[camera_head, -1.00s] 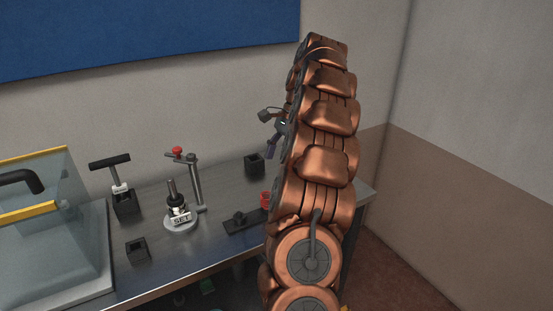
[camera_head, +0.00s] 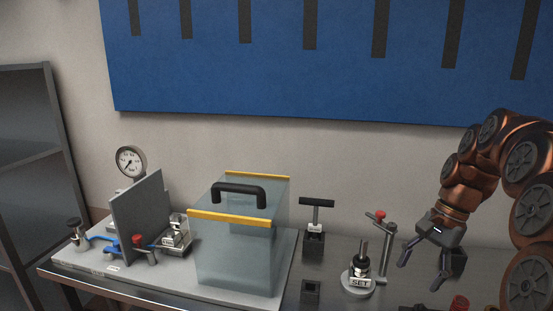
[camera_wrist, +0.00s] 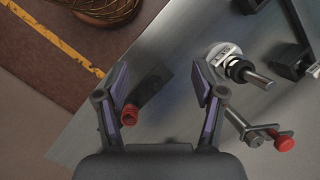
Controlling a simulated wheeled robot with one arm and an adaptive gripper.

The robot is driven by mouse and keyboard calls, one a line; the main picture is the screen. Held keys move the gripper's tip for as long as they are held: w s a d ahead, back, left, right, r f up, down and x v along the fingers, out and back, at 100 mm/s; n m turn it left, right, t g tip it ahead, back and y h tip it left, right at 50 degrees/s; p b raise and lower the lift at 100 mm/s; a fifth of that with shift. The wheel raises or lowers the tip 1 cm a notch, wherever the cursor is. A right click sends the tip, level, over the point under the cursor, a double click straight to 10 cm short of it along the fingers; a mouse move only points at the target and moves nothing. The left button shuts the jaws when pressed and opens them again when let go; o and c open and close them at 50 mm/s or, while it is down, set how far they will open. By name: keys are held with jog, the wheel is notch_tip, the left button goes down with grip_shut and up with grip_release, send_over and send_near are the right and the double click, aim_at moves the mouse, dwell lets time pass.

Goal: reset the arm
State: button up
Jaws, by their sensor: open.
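My gripper (camera_head: 424,268) hangs at the right of the head view, at the end of my copper arm, above the right part of the metal bench. Its two fingers are spread and nothing is between them. In the wrist view my gripper (camera_wrist: 160,90) is open over the bench top. A dark piece with a red ring-shaped end (camera_wrist: 130,114) lies below, by the left finger. The round fixture labelled SET (camera_head: 358,283) stands left of my gripper, with a red-knobbed clamp post (camera_head: 386,250) beside it.
A clear box with a black handle (camera_head: 238,250) stands mid-bench. Left of it are a grey upright plate (camera_head: 140,220), a pressure gauge (camera_head: 130,162) and blue and red valve handles. A black T-handled tool (camera_head: 316,215) stands in a dark holder. A blue board (camera_head: 280,90) hangs behind.

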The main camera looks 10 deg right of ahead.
jog(key=s+a+f+n+g+h, duration=0.1)
jog(key=s+a+f+n+h, duration=0.1)
jog(key=s+a+n, duration=0.75)
jog(key=s+a+f+n+h, duration=0.1)
jog(key=s+a+f, duration=0.2)
jog(key=s, duration=0.3)
jog(key=s+a+f+n, duration=0.2)
jog(key=s+a+f, duration=0.2)
jog(key=s, duration=0.3)
jog(key=shift+s+a+h, duration=0.3)
jog(key=shift+a+h, duration=0.1)
jog(key=shift+a, duration=0.1)
